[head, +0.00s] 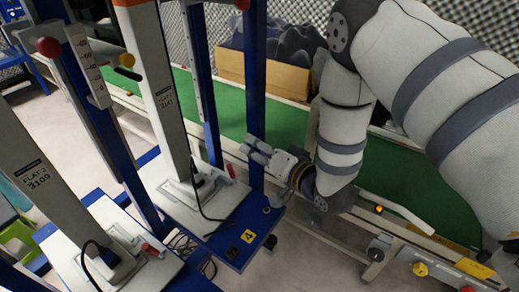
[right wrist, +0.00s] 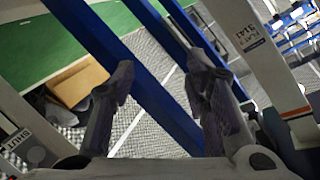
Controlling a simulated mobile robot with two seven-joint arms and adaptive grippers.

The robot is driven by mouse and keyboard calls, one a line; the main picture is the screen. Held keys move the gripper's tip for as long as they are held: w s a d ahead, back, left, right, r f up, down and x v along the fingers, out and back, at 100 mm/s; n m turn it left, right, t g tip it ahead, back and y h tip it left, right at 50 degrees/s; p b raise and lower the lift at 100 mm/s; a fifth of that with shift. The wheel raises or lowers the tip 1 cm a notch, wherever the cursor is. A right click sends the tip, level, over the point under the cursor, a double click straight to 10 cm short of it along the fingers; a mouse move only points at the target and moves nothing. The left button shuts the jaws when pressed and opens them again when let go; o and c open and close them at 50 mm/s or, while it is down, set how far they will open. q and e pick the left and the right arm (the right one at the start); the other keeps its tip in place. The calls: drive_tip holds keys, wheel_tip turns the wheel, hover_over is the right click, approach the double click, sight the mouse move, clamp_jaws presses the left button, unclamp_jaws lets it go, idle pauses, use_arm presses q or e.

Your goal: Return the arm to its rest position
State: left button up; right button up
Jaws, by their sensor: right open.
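My right arm (head: 340,130), white-grey with dark bands, comes in from the upper right and bends down at the middle. My right gripper (head: 256,150) is at its end, beside a blue upright post (head: 253,80) of a machine frame; I cannot tell whether they touch. In the right wrist view the two fingers of the right gripper (right wrist: 160,78) stand apart with nothing between them. Blue posts (right wrist: 125,75) show behind and between them. My left gripper is not in view.
Machines with white columns (head: 155,80) and blue bases (head: 235,235) fill the left and middle. A green conveyor belt (head: 400,190) with a side rail runs behind the arm. Knobs (head: 420,269) line the lower right.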

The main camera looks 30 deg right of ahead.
drive_tip(key=s+f+n+g+h+p, duration=0.15)
drive_tip(key=s+f+g, duration=0.35)
drive_tip(key=s, duration=0.5)
drive_tip(key=s+f+n+g+p, duration=0.15)
drive_tip(key=s+f+g, duration=0.25)
drive_tip(key=s+f, duration=0.5)
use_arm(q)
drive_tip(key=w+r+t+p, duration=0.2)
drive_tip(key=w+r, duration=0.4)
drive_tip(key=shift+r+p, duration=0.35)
use_arm(e)
drive_tip(key=s+r+n+g+h, duration=0.1)
drive_tip(key=s+g, duration=0.7)
drive_tip(key=s, duration=2)
drive_tip(key=shift+r+n+g, duration=0.3)
drive_tip(key=shift+r+n, duration=0.25)
drive_tip(key=shift+n, duration=0.55)
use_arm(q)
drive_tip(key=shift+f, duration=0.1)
use_arm(e)
drive_tip(key=shift+w+a+f, duration=0.1)
